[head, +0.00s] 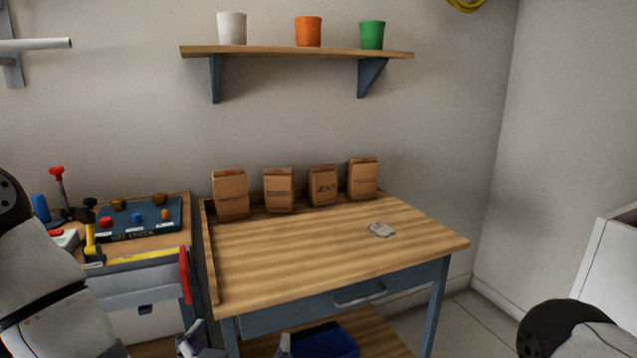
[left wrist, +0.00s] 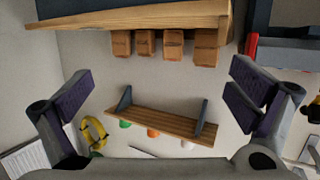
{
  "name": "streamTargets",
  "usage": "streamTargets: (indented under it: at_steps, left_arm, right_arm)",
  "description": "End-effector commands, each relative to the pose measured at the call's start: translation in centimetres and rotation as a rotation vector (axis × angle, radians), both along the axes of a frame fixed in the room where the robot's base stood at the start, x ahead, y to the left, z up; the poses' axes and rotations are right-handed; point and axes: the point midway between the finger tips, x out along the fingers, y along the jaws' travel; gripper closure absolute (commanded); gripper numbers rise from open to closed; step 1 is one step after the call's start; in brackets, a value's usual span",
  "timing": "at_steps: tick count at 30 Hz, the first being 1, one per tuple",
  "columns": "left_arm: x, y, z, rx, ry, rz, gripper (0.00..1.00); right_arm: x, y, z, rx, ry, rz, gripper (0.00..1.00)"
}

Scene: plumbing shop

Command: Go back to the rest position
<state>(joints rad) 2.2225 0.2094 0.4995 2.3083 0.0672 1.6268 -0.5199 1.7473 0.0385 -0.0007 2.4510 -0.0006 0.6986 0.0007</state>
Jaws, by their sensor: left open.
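My left gripper (head: 237,346) shows at the bottom edge of the head view, low in front of the wooden workbench (head: 310,254). Its two fingers are spread apart, with nothing between them. In the left wrist view the open fingers (left wrist: 160,95) stand wide at both sides, and the room appears upside down. My right arm shows only as a dark and grey link at the lower right of the head view; its gripper is out of the picture.
Several brown paper bags (head: 278,190) stand along the bench's back. A small pale flat object (head: 381,230) lies on the bench. A wall shelf (head: 300,51) holds white, orange and green cups. A cluttered tool cabinet (head: 150,280) adjoins left; a blue bin (head: 325,341) sits below.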

Motion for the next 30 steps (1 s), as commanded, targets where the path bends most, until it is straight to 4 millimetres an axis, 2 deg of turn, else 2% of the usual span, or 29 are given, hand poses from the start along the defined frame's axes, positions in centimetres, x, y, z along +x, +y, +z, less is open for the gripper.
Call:
streamTargets:
  at_steps: [3, 5, 6, 8, 9, 11, 12, 15, 18, 21, 24, 30]
  left_arm:
    - [-3.9, 0.2, -6.7, -0.003, 0.231, -0.055, 0.0]
    - [-6.6, 0.6, -10.2, -0.007, 0.367, -0.075, 0.0]
    - [-8.8, 1.0, -12.5, -0.01, 0.464, -0.085, 0.0]
    - [-12.6, 1.8, -15.8, -0.012, 0.619, -0.093, 0.0]
    - [-15.4, 2.5, -17.7, -0.013, 0.726, -0.092, 0.0]
    - [-20.0, 3.8, -20.2, -0.011, 0.889, -0.08, 0.0]
    - [-23.0, 4.8, -21.5, -0.008, 0.996, -0.065, 0.0]
    - [-30.2, 7.3, -23.2, 0.006, 1.236, -0.016, 0.0]
    - [-35.5, 9.3, -23.5, 0.022, 1.41, 0.035, 0.0]
    - [-38.5, 10.4, -23.4, 0.036, 1.509, 0.072, 0.0]
    - [-39.5, 10.8, -23.3, 0.039, 1.543, 0.086, 0.0]
    - [-39.5, 10.8, -23.3, 0.039, 1.543, 0.086, 0.0]
  right_arm:
    - [0.7, 0.0, 0.3, 0.0, -0.021, 0.0, 1.0]
    - [0.8, 0.0, 0.5, 0.0, -0.026, 0.0, 1.0]
    - [0.9, 0.0, 0.6, 0.0, -0.029, 0.0, 1.0]
    - [1.0, 0.0, 0.8, 0.001, -0.034, 0.0, 1.0]
    - [1.1, 0.0, 0.9, 0.0, -0.037, 0.0, 1.0]
    - [1.3, 0.0, 1.1, 0.0, -0.043, 0.0, 1.0]
    - [1.4, 0.0, 1.2, 0.0, -0.047, 0.0, 1.0]
    - [1.6, 0.0, 1.4, 0.001, -0.057, -0.001, 1.0]
    - [1.8, 0.0, 1.6, 0.0, -0.063, -0.001, 1.0]
    - [1.9, 0.0, 1.7, 0.0, -0.065, -0.002, 1.0]
    - [1.9, 0.0, 1.7, 0.0, -0.065, -0.002, 1.0]
    - [1.9, 0.0, 1.7, 0.0, -0.065, -0.002, 1.0]
